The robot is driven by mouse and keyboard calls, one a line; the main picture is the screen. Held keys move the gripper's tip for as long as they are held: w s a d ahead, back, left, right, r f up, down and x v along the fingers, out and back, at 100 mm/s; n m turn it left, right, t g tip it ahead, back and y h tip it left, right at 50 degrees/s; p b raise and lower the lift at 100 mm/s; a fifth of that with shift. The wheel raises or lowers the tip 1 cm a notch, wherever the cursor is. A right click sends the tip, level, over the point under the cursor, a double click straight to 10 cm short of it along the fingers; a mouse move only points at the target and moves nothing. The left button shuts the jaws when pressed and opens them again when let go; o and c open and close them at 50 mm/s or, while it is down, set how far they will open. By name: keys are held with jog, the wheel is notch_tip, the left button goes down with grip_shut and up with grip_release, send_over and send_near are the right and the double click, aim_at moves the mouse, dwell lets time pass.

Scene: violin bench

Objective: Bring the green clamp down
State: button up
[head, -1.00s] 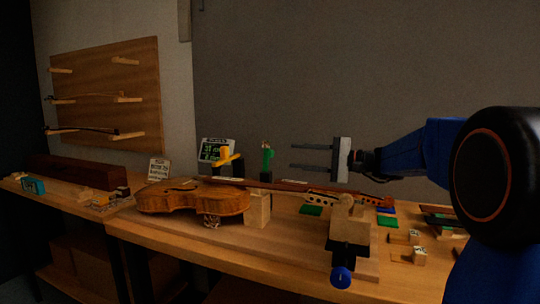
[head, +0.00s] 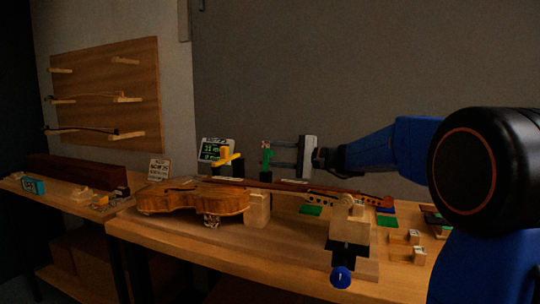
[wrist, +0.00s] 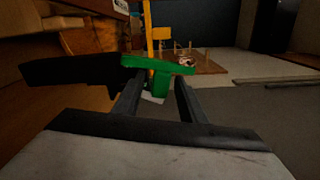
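The green clamp (head: 266,157) stands upright on a dark post behind the violin's neck. In the wrist view its green bar (wrist: 160,67) lies across the fingertips, with a stem hanging down between them. My gripper (head: 273,154) reaches in from the right, its two fingers pointing left at the clamp. In the wrist view the gripper (wrist: 158,92) is open, with visible gaps between the stem and both fingers. I cannot tell whether the fingertips touch the bar.
A yellow clamp (head: 226,158) stands just left of the green one, before a small display (head: 211,148). Free air lies above the clamps.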

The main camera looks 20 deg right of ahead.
aim_at(265, 163)
grip_shut()
jog(key=shift+s+r, duration=0.1)
jog(key=shift+s+a+r+n, duration=0.15)
jog(key=shift+n, duration=0.4)
jog(key=shift+s+a+r+n, duration=0.1)
jog(key=shift+s+n, duration=0.05)
jog(key=shift+n, duration=0.4)
jog(key=n, duration=0.1)
jog(key=s+a+n, duration=0.1)
jog(key=n, duration=0.1)
jog(key=shift+s+r, duration=0.1)
jog(key=shift+r, duration=0.25)
jog(key=shift+s+a+r+n, duration=0.15)
jog(key=shift+s+n, duration=0.1)
jog(key=shift+n, duration=0.45)
jog(key=shift+s+a+f+n, duration=0.1)
jog(key=shift+s+a+n, duration=0.1)
jog(key=shift+n, duration=0.5)
jog(key=shift+s+a+r+n, duration=0.1)
jog(key=shift+s+n, duration=0.15)
jog(key=shift+n, duration=0.45)
